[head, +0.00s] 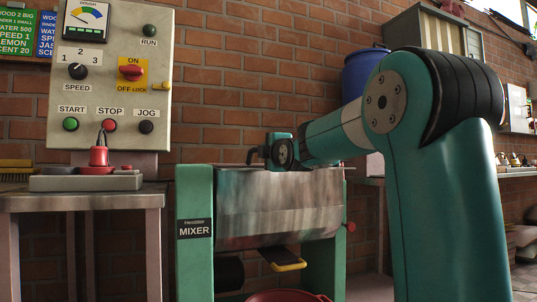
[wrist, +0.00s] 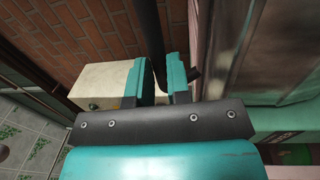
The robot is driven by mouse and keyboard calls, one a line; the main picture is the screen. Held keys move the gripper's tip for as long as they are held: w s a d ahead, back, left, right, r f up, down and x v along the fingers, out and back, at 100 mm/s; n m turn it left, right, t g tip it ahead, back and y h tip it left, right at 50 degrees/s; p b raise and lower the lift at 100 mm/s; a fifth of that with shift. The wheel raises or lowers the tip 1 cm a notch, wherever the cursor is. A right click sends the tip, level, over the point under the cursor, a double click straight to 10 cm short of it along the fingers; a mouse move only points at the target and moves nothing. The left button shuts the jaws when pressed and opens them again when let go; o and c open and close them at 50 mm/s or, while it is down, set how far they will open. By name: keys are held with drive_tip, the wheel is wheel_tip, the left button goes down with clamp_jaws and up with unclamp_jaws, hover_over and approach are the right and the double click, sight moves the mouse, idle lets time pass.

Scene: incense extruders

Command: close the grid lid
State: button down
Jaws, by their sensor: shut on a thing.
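The mixer (head: 280,212) is a brushed-metal trough in a green frame. My gripper (head: 262,153) is just above the trough's top edge, near its left end. In the wrist view my gripper (wrist: 161,68) has its two teal fingers on either side of a dark bar (wrist: 147,22) and is shut on it. The bar seems to be part of the grid lid. A dark hooked end shows beside the gripper in the head view. The lid's grid is not clearly visible in either view, so I cannot tell its angle.
A control panel (head: 110,45) stands at the left above a table (head: 80,203) with a small red-handled device (head: 98,155). A brick wall (head: 230,70) is behind the mixer. A blue barrel (head: 362,72) is behind my arm. A yellow-edged chute (head: 288,266) juts out below the trough.

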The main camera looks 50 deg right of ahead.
drive_tip(key=shift+d+f, duration=0.1)
drive_tip(key=shift+f, duration=0.6)
drive_tip(key=c, duration=1.1)
unclamp_jaws()
drive_tip(key=shift+r, duration=0.1)
drive_tip(key=shift+r, duration=0.1)
